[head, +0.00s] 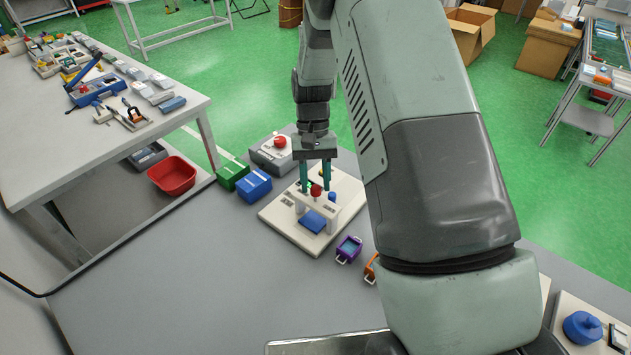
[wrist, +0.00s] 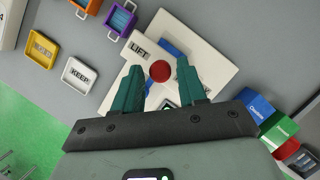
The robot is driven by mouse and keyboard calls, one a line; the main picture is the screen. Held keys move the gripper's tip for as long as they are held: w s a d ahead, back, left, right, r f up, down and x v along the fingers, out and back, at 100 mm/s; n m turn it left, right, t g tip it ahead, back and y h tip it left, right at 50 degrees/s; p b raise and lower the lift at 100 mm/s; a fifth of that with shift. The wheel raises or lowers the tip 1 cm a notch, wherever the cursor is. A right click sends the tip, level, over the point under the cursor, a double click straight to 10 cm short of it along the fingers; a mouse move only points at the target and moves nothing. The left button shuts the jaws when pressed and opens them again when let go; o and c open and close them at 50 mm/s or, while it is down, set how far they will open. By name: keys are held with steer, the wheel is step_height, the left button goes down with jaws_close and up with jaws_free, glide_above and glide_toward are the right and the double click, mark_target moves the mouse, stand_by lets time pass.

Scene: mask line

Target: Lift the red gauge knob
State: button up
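The red gauge knob (head: 316,190) is a small red ball-shaped top on a white fixture, which stands on a white board (head: 285,219). In the wrist view the red knob (wrist: 160,71) shows between my fingertips, near a printed "LIFT" label. My gripper (head: 315,187) points down over the fixture. Its two teal fingers are apart, one on each side of the knob. In the wrist view, my gripper (wrist: 159,65) has visible gaps between both fingers and the knob. The knob's lower part is hidden.
A blue block (head: 313,222) and a small blue peg (head: 332,196) are close to the knob. A grey box with a red button (head: 280,141) stands behind. Green (head: 232,174) and blue (head: 254,185) boxes are left; a purple bin (head: 348,249) is in front. The front-left tabletop is clear.

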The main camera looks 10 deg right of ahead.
steer(key=shift+o, duration=0.6)
steer(key=v, duration=1)
steer(key=shift+r, duration=0.3)
steer(key=shift+w, duration=0.15)
steer(key=s+d+r+t, duration=0.1)
steer(key=s+r+t, duration=0.1)
steer(key=s+r, duration=0.5)
steer(key=s+d+r+t, duration=0.2)
steer(key=s+r+t, duration=0.15)
steer(key=r, duration=0.75)
steer(key=s+d+r+t, duration=0.2)
steer(key=s+r+t, duration=0.1)
steer(key=s, duration=1.5)
steer(key=shift+d+t, duration=0.25)
steer(key=shift+t, duration=0.5)
steer(key=shift+r, duration=0.1)
